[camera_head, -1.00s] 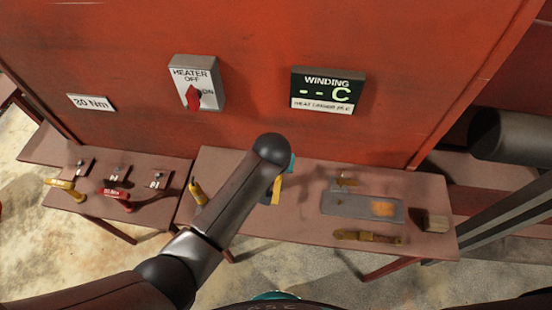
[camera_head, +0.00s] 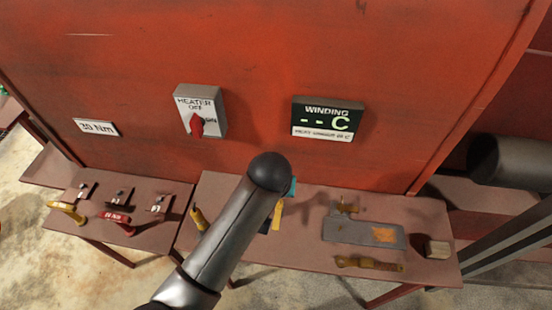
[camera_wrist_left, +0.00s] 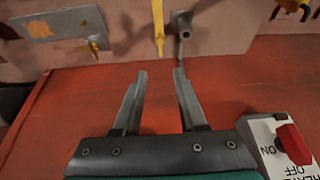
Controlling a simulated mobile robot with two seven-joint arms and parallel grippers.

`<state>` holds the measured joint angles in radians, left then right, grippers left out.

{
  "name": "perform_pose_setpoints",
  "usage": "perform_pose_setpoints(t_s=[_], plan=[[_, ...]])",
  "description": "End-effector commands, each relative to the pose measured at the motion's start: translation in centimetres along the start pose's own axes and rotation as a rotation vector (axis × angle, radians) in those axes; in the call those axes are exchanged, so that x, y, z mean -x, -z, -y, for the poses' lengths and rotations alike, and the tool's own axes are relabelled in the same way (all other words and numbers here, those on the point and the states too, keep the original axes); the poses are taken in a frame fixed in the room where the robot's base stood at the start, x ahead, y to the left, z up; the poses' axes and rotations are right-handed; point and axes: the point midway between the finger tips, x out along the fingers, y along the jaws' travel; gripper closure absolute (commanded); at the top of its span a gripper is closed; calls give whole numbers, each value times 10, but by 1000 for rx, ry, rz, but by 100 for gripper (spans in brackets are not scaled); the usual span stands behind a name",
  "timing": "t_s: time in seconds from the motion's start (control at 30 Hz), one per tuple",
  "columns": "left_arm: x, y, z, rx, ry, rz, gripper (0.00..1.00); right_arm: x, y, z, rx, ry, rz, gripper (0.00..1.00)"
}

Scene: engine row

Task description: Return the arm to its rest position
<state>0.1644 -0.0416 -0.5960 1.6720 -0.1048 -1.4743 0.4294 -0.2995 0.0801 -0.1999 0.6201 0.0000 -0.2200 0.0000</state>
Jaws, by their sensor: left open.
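My left arm (camera_head: 225,235) comes in from the bottom and reaches up over the bench, in front of the red panel. In the head view its gripper is hidden behind the arm's rounded end; only a teal bit shows beside it. In the left wrist view my left gripper (camera_wrist_left: 158,75) is open, its two fingers apart with nothing between them. The fingers lie in front of the red panel and point toward the bench edge. My right gripper is in neither view.
A heater switch (camera_head: 201,108) and a winding display (camera_head: 328,120) are on the red panel (camera_head: 260,50). The right bench (camera_head: 300,245) bears a grey plate (camera_head: 350,231), a yellow-brown tool (camera_head: 368,263) and a small block (camera_head: 437,248). The left bench (camera_head: 75,232) holds several tools.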

Motion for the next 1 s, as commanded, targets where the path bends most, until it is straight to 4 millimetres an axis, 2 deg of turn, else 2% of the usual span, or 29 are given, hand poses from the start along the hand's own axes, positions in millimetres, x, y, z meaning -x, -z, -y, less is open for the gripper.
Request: perform_pose_setpoints(t_s=[0.2, 0.3, 0.47, 0.6, 0.7, 1.0], plan=[[0, -1, 1, 1, -1, 1, 59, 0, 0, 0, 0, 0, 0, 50], [2, -11, 6, 9, -11, 11, 59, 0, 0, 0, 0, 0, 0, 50], [14, -50, 30, 35, -39, 38, 59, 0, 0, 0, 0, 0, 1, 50], [34, -94, 65, 50, -43, 58, 59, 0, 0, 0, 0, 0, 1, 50], [50, -117, 85, 47, -35, 66, 59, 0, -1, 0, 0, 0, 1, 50], [88, -159, 124, 18, 5, 78, 59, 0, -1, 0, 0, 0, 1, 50]])
